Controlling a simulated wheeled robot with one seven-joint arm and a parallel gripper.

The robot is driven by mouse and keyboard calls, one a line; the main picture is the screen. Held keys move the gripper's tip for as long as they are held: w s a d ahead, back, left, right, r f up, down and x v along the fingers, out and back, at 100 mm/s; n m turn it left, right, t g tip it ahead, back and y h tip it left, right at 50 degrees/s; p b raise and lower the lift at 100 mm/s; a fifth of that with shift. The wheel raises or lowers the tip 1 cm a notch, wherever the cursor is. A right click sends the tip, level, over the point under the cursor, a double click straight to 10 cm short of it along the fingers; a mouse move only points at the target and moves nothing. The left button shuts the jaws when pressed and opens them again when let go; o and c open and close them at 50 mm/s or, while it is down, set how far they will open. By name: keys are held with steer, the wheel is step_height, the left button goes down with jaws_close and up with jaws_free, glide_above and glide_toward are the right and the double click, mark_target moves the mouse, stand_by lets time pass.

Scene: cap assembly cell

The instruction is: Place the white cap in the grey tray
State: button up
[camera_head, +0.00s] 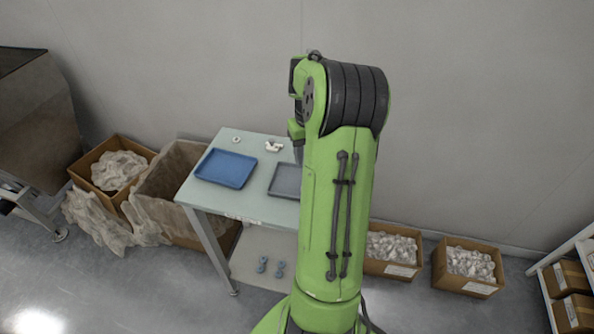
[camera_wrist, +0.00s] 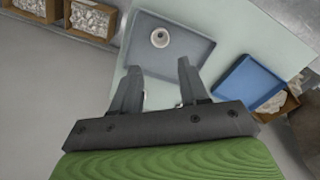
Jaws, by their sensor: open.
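The grey tray (camera_wrist: 195,62) lies on the pale table in the wrist view, and its left part shows in the head view (camera_head: 284,181) beside my arm. A round white cap (camera_wrist: 160,38) with a dark centre sits inside this tray in the wrist view. It is hidden behind my arm in the head view. My gripper (camera_wrist: 158,67) is open, with its fingertips apart near the tray's edge and clear of the cap. Nothing is held between the fingers.
A blue tray (camera_head: 226,168) lies on the table (camera_head: 255,209) left of the grey one. A small white ring (camera_head: 236,140) and a white part (camera_head: 273,146) lie behind the trays. Boxes of wrapped parts (camera_head: 391,250) stand on the floor around the table.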

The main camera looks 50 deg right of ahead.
steer(key=a+r+n+t+h, duration=0.1)
steer(key=a+r, duration=0.3)
steer(key=a, duration=0.3)
steer(key=a+r+n+h, duration=0.1)
steer(key=a+r+n, duration=0.1)
steer(key=a+r, duration=0.35)
steer(key=a+r+n+t, duration=0.1)
steer(key=a+r, duration=0.1)
steer(key=a, duration=0.6)
steer(key=s+a+n+t+y, duration=0.2)
steer(key=s+a+t, duration=0.1)
steer(key=s+a, duration=0.7)
steer(key=shift+a+n+t, duration=0.3)
steer(key=shift+a, duration=0.9)
